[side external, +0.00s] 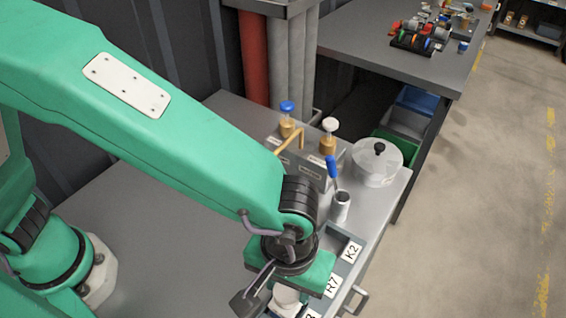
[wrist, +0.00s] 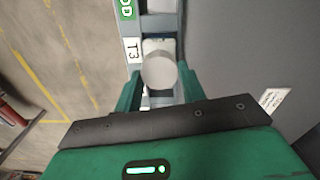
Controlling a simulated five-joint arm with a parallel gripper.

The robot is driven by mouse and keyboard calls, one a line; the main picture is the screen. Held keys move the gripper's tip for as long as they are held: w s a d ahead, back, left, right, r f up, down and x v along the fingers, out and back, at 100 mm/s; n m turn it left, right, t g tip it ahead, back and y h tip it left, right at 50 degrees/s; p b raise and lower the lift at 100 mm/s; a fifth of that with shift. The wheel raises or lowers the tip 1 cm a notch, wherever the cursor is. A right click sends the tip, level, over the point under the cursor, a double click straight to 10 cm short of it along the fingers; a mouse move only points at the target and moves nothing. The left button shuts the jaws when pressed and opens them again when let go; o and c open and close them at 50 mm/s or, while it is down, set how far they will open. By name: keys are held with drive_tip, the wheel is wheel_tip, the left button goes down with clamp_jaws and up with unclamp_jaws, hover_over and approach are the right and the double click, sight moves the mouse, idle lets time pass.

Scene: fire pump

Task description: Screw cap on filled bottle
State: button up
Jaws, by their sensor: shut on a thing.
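My gripper (side external: 280,298) is at the bottom of the side external view, low over a labelled tray. In the wrist view its two green fingers (wrist: 160,80) are shut on a white round-topped thing (wrist: 158,72), which also shows in the side external view (side external: 285,296). I cannot tell whether this is a loose cap or a capped bottle; its lower part is hidden. At the back of the bench stand a blue-capped bottle (side external: 287,122) and a white-topped bottle (side external: 328,138), both with tan contents.
The labelled tray (side external: 350,252) lies along the bench's right edge. A metal cup with a blue-handled tool (side external: 340,205) and a clear round vessel with a black knob (side external: 377,165) stand behind it. The bench left of my gripper (side external: 170,250) is clear.

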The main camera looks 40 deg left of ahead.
drive_tip(key=shift+f, duration=1.05)
idle(2.4)
drive_tip(key=shift+d+m, duration=0.1)
drive_tip(key=shift+m, duration=2.2)
drive_tip(key=shift+m, duration=2.3)
drive_tip(key=shift+d+m, duration=0.1)
drive_tip(key=shift+m, duration=2.2)
